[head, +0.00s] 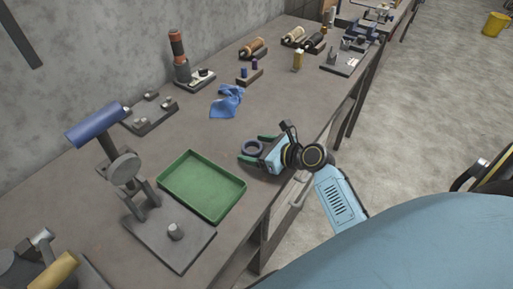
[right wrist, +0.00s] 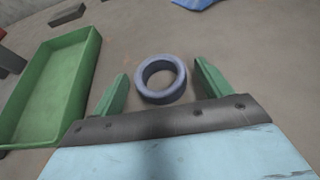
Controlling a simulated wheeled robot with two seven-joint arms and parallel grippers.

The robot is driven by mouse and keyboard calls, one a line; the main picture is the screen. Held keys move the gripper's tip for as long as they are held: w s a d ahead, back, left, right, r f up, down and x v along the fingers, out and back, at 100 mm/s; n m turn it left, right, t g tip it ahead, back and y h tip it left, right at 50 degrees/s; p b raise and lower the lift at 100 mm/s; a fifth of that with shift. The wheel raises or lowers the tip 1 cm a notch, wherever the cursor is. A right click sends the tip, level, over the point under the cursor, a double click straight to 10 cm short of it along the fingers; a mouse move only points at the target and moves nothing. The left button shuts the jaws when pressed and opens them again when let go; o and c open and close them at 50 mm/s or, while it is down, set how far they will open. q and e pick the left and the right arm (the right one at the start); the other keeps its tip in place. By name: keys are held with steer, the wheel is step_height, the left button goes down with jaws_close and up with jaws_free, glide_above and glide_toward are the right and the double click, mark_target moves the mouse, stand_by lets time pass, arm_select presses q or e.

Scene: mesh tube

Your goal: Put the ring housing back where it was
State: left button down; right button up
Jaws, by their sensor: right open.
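The ring housing, a blue-grey ring (head: 253,154), lies flat on the workbench just right of the green tray. In the right wrist view the ring (right wrist: 160,98) sits between the two green fingers, with a gap on each side. My right gripper (head: 250,149) is open, its fingers reaching around the ring's sides without visible contact. In the right wrist view the right gripper (right wrist: 160,80) has the ring at its fingertips. My left gripper does not show.
The empty green tray (head: 169,205) is close to the right gripper's left side. A blue cloth (head: 227,101) lies farther back. A press-like stand with a blue cylinder (head: 96,125) is at the left. Several fixtures line the wall side. Bare bench lies behind the ring.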

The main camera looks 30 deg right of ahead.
steer(key=shift+r, duration=0.15)
steer(key=p+v, duration=0.1)
steer(key=v, duration=1.1)
steer(key=shift+p, duration=0.35)
